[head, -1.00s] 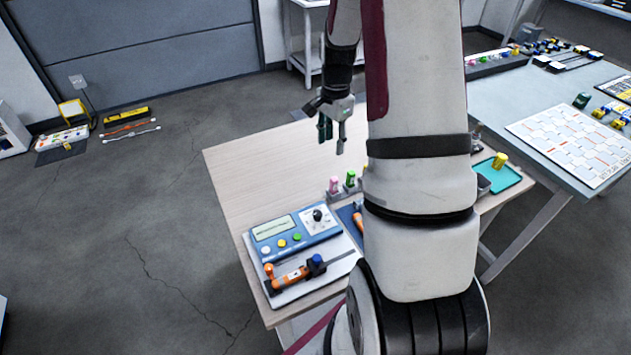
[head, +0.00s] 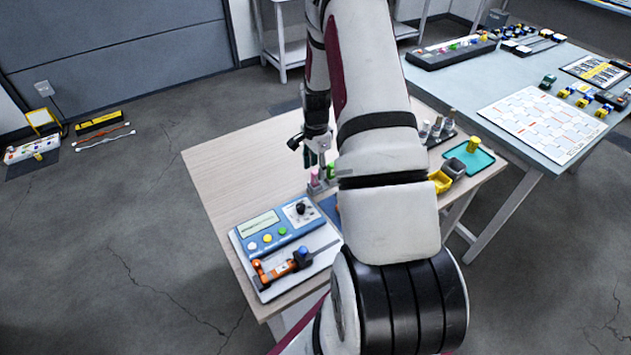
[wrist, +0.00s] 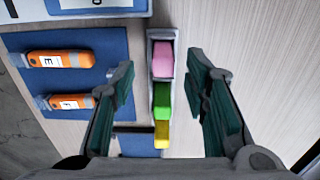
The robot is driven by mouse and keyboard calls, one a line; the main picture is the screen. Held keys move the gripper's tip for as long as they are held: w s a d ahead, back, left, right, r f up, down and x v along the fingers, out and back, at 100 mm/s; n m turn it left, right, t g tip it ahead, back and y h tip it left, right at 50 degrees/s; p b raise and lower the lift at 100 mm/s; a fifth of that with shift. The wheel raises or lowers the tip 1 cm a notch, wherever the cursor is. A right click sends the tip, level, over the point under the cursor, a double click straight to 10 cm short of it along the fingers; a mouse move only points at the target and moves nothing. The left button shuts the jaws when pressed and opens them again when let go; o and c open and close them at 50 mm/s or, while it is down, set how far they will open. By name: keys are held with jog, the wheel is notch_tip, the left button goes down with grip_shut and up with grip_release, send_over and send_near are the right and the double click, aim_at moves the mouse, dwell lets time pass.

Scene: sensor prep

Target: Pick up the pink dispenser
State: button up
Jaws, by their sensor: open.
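The pink dispenser (wrist: 163,60) stands at the far end of a narrow grey rack in the wrist view, with a green one (wrist: 162,100) and a yellow one (wrist: 162,133) in line nearer to me. In the head view the pink dispenser (head: 314,177) shows small, just below my gripper (head: 316,158). My gripper (wrist: 165,75) is open and empty, its green-padded fingers on either side of the rack line. The pink dispenser lies between and slightly beyond the fingertips. In the head view my arm hides part of the rack.
A blue mat (wrist: 75,75) with two orange tubes lies left of the rack in the wrist view. A blue control box (head: 275,232) stands at the table's front. A teal tray (head: 470,158) and yellow bin (head: 440,181) are at right. The table's left part is clear.

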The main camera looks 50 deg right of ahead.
aim_at(315, 171)
jog(key=shift+w+f+p, duration=0.15)
jog(key=shift+f+p, duration=0.2)
jog(key=shift+f, duration=1.9)
jog(key=shift+c, duration=0.6)
grip_shut()
